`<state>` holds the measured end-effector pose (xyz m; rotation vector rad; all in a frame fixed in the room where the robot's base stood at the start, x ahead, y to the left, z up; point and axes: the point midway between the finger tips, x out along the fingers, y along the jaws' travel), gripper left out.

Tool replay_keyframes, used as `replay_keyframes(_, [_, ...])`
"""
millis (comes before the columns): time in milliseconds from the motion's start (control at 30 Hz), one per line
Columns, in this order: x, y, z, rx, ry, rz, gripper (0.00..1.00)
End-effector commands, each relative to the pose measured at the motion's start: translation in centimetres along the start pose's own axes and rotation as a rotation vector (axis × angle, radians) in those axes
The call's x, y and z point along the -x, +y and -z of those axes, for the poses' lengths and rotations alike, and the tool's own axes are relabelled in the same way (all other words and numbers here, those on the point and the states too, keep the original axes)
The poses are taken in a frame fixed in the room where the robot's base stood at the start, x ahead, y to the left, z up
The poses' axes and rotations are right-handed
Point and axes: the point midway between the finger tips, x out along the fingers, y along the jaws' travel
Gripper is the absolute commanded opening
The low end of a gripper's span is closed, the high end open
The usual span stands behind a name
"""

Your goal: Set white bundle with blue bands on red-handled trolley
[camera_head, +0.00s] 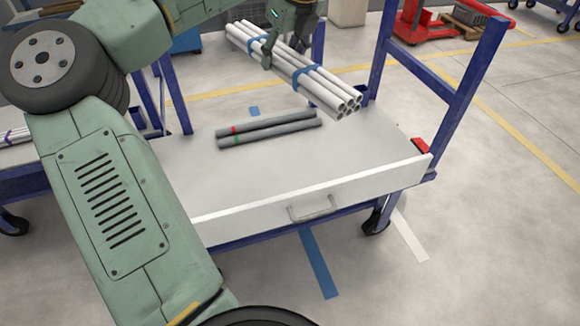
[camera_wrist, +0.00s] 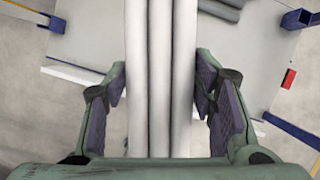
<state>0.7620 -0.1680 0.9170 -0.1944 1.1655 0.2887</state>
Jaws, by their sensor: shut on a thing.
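The white bundle with blue bands (camera_head: 318,84) is several white pipes held together, seen in the head view at upper centre. My gripper (camera_head: 290,42) is shut around it from above, between finger pads that also show in the wrist view (camera_wrist: 160,88). The bundle (camera_wrist: 160,60) runs lengthwise between the pads there. It hangs over the far part of a trolley with blue posts and a pale top (camera_head: 300,165), apart from the top. A small red part (camera_head: 420,145) sits at this trolley's right corner. The bundle's underside is hidden.
Two dark grey pipes (camera_head: 268,130), with red and green bands, lie on the trolley top, left of the bundle. The near top is clear. A blue post (camera_head: 470,80) rises at right. White pipes (camera_head: 15,135) lie at far left. A red pallet truck (camera_head: 430,25) stands behind.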

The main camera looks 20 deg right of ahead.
Motion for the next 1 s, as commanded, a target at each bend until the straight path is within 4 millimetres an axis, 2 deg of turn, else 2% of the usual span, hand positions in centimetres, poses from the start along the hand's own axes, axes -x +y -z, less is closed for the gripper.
replay_keyframes(33, [-4.7,-0.3,1.8,-0.133,0.007,0.061,0.11])
replay_keyframes(100, [-7.8,-1.1,3.0,-0.319,0.007,0.141,0.11])
replay_keyframes(300, [-15.7,-3.0,6.1,-0.798,0.004,0.345,0.11])
replay_keyframes(500, [-22.6,-4.6,9.1,-1.226,0.004,0.523,0.11])
replay_keyframes(700, [-27.3,-5.8,11.3,-1.551,0.004,0.651,0.11])
replay_keyframes(833, [-28.8,-6.2,12.0,-1.67,0.001,0.697,0.11])
replay_keyframes(1000, [-30.0,-6.2,12.5,-1.724,0.002,0.717,0.11])
